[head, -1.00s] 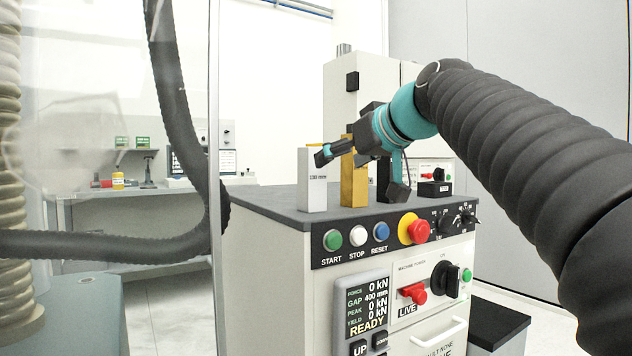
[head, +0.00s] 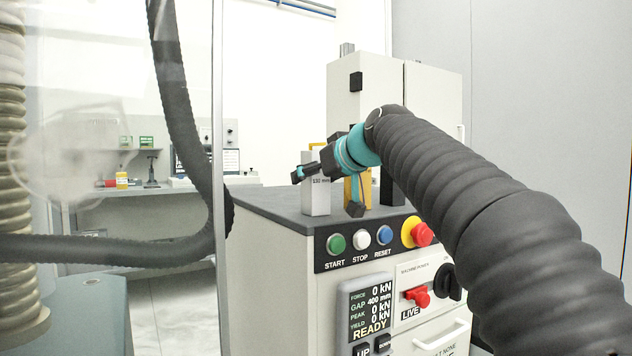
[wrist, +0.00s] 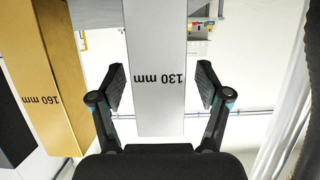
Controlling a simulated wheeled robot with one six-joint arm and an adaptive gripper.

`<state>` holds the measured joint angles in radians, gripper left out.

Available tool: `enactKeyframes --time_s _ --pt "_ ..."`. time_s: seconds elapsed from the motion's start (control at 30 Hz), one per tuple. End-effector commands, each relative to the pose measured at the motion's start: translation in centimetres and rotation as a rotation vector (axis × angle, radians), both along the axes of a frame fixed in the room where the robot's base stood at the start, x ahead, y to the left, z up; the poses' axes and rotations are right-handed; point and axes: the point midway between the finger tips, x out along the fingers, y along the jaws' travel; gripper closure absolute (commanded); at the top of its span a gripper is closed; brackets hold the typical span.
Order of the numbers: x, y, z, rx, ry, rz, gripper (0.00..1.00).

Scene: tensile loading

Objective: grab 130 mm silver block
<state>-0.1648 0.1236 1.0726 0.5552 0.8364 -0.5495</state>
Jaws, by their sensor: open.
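The silver block (head: 317,192) stands upright on the dark top of the machine cabinet, labelled 130 mm. In the wrist view the silver block (wrist: 156,85) lies between the two fingers of my gripper (wrist: 158,88), with its label upside down. A gap shows on each side of the block, so the fingers do not appear to touch it. In the head view my gripper (head: 327,190) is at the block, partly in front of it, and its fingers are spread.
A gold block (wrist: 50,85) marked 160 mm stands close beside the silver one, with a dark block (wrist: 14,130) beyond it. The cabinet (head: 275,270) carries buttons, a red emergency stop (head: 422,234) and a READY display (head: 370,308). A black hose (head: 180,110) hangs at the left.

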Motion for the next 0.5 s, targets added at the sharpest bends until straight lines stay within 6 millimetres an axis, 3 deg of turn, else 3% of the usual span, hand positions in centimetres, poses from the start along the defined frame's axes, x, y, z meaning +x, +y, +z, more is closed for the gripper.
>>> enactKeyframes --time_s 0.2,0.43,0.5 --pt "2.3 1.4 -0.9 -0.001 0.001 0.000 0.24" --pt "2.4 1.5 -1.0 -0.001 -0.001 0.000 0.24" --pt "2.4 1.5 -1.0 -0.001 0.001 0.000 0.39"
